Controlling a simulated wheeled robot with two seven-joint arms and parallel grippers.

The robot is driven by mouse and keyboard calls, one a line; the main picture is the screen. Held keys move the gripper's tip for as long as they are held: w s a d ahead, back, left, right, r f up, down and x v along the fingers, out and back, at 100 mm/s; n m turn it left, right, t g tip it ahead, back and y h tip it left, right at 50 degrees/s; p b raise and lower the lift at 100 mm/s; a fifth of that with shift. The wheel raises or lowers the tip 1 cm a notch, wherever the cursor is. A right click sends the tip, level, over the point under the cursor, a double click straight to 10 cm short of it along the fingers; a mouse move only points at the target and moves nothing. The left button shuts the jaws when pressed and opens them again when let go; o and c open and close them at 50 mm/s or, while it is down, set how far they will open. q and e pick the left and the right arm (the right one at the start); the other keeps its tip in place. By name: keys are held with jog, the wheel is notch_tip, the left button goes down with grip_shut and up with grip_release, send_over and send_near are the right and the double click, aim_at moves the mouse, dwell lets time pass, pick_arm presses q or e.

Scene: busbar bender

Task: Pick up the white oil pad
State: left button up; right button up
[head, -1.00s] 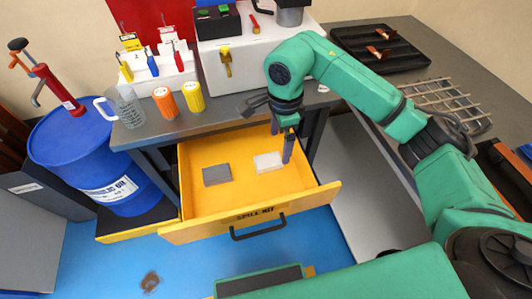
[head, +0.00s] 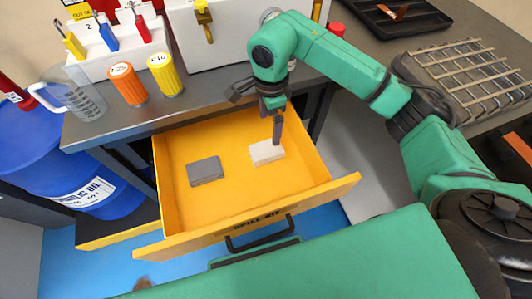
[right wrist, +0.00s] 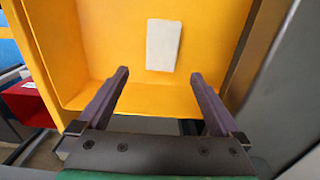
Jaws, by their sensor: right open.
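The white oil pad (head: 265,152) lies flat in the right part of the open yellow drawer (head: 220,210). It also shows in the right wrist view (right wrist: 163,45), beyond the fingertips and between their lines. My right gripper (head: 277,143) points down over the drawer, close to the pad's right end in the head view. In the right wrist view my right gripper (right wrist: 160,78) is open with nothing between its fingers. A grey pad (head: 205,171) lies to the left of the white one, apart from it. My left gripper is not in view.
The drawer's walls surround both pads, and its front has a black handle (head: 262,240). The grey bench top (head: 215,90) above carries a measuring jug (head: 75,95), an orange container (head: 128,84) and a yellow one (head: 164,74). A blue oil drum (head: 95,190) stands at left.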

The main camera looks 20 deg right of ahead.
aim_at(267, 149)
jog(key=f, duration=1.3)
jog(key=shift+w+a, duration=0.15)
jog(key=shift+a, duration=0.25)
jog(key=c, duration=1.2)
